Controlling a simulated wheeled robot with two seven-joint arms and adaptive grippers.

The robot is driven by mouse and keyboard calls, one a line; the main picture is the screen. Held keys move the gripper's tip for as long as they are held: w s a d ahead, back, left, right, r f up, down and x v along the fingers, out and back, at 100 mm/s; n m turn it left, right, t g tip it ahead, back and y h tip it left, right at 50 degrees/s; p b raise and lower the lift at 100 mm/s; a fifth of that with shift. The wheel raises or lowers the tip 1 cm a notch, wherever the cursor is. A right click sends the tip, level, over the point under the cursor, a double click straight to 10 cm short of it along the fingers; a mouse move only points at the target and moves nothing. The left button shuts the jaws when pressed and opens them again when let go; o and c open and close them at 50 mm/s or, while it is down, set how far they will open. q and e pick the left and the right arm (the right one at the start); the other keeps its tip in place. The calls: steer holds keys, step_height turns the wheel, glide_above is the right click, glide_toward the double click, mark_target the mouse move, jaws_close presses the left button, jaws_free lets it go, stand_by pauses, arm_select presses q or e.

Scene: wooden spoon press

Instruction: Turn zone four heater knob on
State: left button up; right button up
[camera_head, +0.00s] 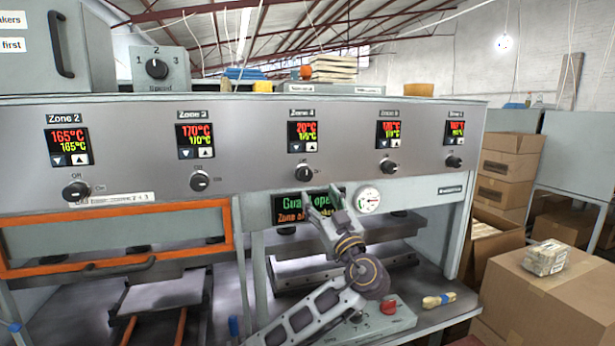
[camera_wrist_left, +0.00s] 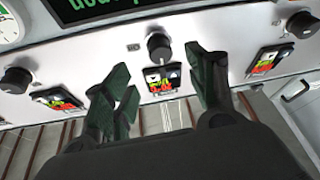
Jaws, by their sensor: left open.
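The zone four heater knob (camera_head: 304,171) is a small black knob on the grey panel, under the Zone 4 display (camera_head: 303,133), which reads 20°C above a green set value. "Off" is marked above it and "On" to its right; its exact angle is hard to tell. My left gripper (camera_head: 321,198) is open and empty, just below and slightly right of the knob in the head view. In the upside-down left wrist view, the knob (camera_wrist_left: 159,46) lies beyond the gap between the open fingers (camera_wrist_left: 165,85), apart from them. My right gripper is out of view.
Zone 3 knob (camera_head: 200,181) and Zone 5 knob (camera_head: 389,169) flank it. Below are a green-lettered guard display (camera_head: 286,207) and a round gauge (camera_head: 368,200). A control box with a red button (camera_head: 389,307) stands below. Cardboard boxes (camera_head: 545,292) stand at right.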

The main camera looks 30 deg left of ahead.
mark_target(307, 178)
arm_select(q)
steer(key=p+x, duration=0.2)
steer(key=x, duration=0.4)
steer(key=shift+w+a+r, duration=0.2)
steer(key=shift+a+r, duration=0.05)
steer(key=shift+p+x, duration=0.7)
steer(key=shift+x, duration=0.6)
steer(key=shift+f, duration=0.15)
steer(key=shift+c, duration=0.5)
steer(key=c, duration=0.9)
